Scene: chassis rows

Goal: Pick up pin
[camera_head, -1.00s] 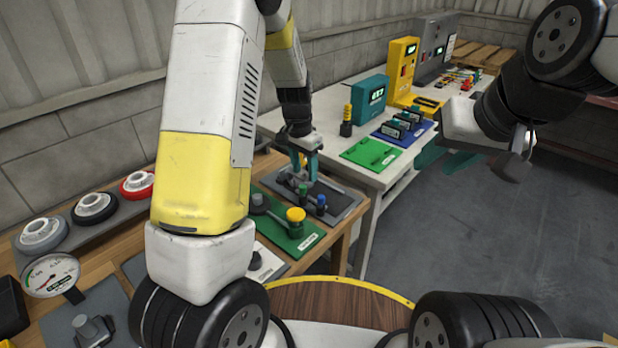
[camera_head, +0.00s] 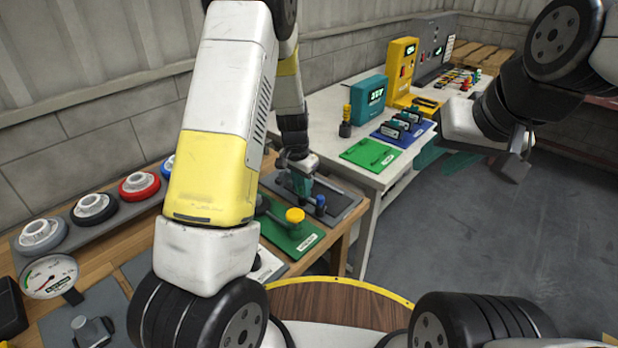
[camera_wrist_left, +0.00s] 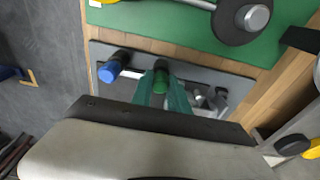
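My left gripper (camera_head: 302,192) has teal fingers and points down over a dark grey plate (camera_head: 340,206) on the wooden bench. In the left wrist view, a green-topped pin (camera_wrist_left: 161,86) stands between the fingertips, with little or no visible gap on either side. I cannot tell whether the fingers touch it. A blue-topped pin (camera_head: 320,204) stands on the same plate beside the gripper; it also shows in the left wrist view (camera_wrist_left: 110,70). Grey metal parts (camera_wrist_left: 216,98) lie on the plate's other side. My right gripper (camera_head: 517,150) hangs over the floor, away from the pins.
A green plate (camera_head: 306,240) with a yellow-topped part (camera_head: 294,215) lies in front of the grey plate. A white table (camera_head: 350,170) behind holds a green board (camera_head: 370,153), a blue board (camera_head: 403,135) and a teal device (camera_head: 368,98). Wheel-like parts (camera_head: 138,185) stand at left.

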